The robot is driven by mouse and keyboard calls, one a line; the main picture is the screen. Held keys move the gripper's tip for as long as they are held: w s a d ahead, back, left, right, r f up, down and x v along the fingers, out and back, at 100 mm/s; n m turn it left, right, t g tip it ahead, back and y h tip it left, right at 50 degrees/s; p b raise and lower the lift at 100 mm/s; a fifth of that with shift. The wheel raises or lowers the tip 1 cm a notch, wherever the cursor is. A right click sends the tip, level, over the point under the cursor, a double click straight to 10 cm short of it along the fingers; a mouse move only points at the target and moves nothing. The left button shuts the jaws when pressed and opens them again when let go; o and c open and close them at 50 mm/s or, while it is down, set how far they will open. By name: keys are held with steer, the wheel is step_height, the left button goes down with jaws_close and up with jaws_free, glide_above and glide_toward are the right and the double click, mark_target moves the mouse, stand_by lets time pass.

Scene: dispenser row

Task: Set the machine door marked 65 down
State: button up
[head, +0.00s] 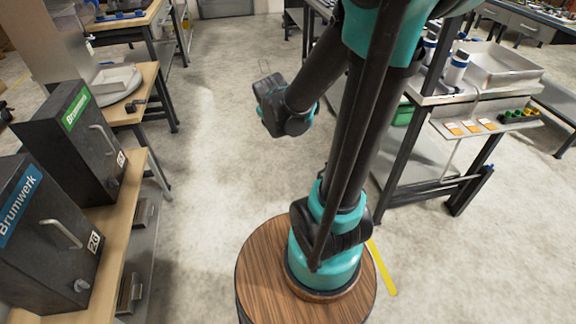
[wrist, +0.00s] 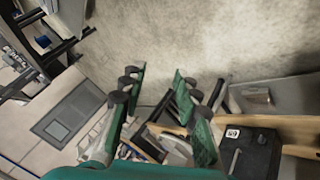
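A dark machine with a green Brumwerk label (head: 82,125) stands on the wooden bench at the left in the head view. Its front has a pale bar handle (head: 103,138), a knob and a small white tag (head: 121,159), too small to read surely. The door looks closed. In the wrist view a dark machine (wrist: 258,150) at lower right carries a tag (wrist: 232,133) that may read 65. My gripper (wrist: 159,73) is open and empty, with its fingers well apart. It hangs over the aisle, right of the machines and apart from them.
A second dark machine with a blue label (head: 40,235) stands nearer; its tag seems to read 2G. A metal cart (head: 440,125) stands at the right. The floor between is clear.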

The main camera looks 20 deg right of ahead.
steer(key=s+f+m+g+y, duration=0.1)
steer(key=s+f+m, duration=0.1)
steer(key=s, duration=0.6)
steer(key=s+f+m+g, duration=0.2)
steer(key=s+f+m, duration=0.1)
steer(key=s, duration=0.6)
steer(key=shift+s+f+m+g+y, duration=0.3)
steer(key=shift+f+m+y, duration=0.1)
steer(key=shift+m, duration=0.2)
steer(key=shift+r, duration=0.1)
